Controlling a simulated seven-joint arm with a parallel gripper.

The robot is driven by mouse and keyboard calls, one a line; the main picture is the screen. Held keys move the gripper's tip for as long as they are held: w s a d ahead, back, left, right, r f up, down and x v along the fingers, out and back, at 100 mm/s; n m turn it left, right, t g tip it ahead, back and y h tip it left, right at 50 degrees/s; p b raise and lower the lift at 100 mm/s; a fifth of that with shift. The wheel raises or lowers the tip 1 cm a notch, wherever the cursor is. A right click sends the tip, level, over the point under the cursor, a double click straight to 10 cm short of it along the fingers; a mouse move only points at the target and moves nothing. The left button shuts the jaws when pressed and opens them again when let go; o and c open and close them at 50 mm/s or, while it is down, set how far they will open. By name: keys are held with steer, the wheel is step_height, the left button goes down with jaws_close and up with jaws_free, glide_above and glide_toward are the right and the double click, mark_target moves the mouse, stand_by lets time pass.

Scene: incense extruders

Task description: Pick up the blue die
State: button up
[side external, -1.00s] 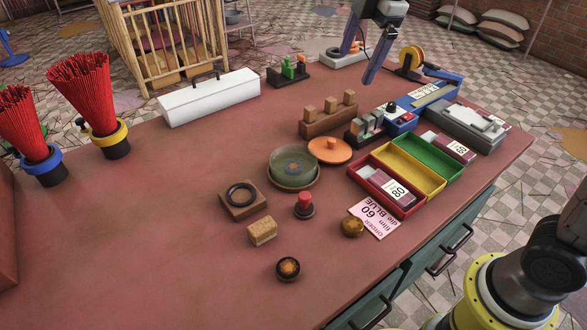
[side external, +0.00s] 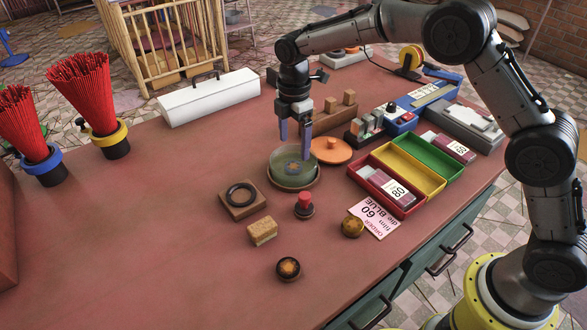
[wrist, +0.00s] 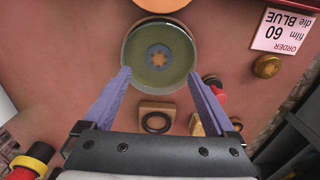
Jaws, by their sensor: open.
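A flat blue-grey disc with a brown star-shaped centre, which looks like the blue die (wrist: 158,58), lies in a round green dish (wrist: 134,78). In the side view the dish (side external: 272,178) stands mid-table, and the disc (side external: 292,167) shows small in it. My gripper (side external: 295,150) points down over the dish, fingers apart, with nothing between them. In the wrist view its fingertips (wrist: 158,75) lie on either side of the dish's near half. I cannot tell the exact height of the fingertips above the disc.
An orange lid (side external: 331,152) and a wooden peg block (side external: 338,112) stand close to the dish. A black ring on a block (side external: 241,199), a red-topped piece (side external: 304,204) and an order card (side external: 380,222) lie nearer.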

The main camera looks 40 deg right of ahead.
mark_target(293, 166)
step_height(293, 166, down, 7)
steer(key=shift+w+f, duration=0.1)
steer(key=shift+f, duration=0.05)
stand_by(0.4)
jaws_close()
stand_by(0.3)
